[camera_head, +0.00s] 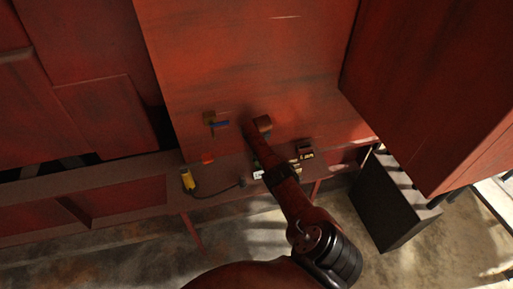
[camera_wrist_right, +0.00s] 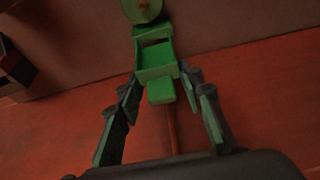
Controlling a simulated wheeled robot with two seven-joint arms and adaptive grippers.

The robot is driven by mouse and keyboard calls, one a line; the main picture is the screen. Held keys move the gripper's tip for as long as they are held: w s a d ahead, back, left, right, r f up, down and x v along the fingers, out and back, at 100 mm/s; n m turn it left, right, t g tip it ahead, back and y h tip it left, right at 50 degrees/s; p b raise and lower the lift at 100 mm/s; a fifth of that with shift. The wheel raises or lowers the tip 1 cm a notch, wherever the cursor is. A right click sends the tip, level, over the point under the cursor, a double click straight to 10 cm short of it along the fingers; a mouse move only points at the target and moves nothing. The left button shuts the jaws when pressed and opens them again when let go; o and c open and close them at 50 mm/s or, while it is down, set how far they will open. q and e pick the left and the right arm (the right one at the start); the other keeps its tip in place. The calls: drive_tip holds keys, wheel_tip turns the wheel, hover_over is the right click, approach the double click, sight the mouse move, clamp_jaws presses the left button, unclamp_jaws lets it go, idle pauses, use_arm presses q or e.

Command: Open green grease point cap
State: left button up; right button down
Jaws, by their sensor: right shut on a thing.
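The green grease point cap (camera_wrist_right: 157,68) shows in the upper middle of the right wrist view, with a narrow tab pointing toward me. My left gripper is not in view.
A blue-handled valve (camera_head: 218,122) is on the panel left of my arm. A yellow device with a black cable (camera_head: 188,181) is on the ledge below. A small dark box (camera_head: 305,151) sits right of my arm, and a grey cabinet (camera_head: 392,205) stands further right.

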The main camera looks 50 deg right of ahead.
drive_tip(key=shift+w+d+r, duration=0.25)
drive_tip(key=shift+w+r, duration=0.25)
drive_tip(key=shift+r, duration=0.1)
drive_tip(key=c, duration=1.7)
unclamp_jaws()
drive_tip(key=shift+a+f, duration=0.1)
drive_tip(key=shift+f, duration=0.15)
drive_tip(key=shift+s, duration=0.15)
drive_tip(key=shift+s+a+r, duration=0.15)
drive_tip(key=shift+s+r, duration=0.15)
drive_tip(key=shift+r, duration=0.25)
drive_tip(key=v, duration=1)
drive_tip(key=shift+a+r, duration=0.1)
drive_tip(key=shift+r, duration=0.2)
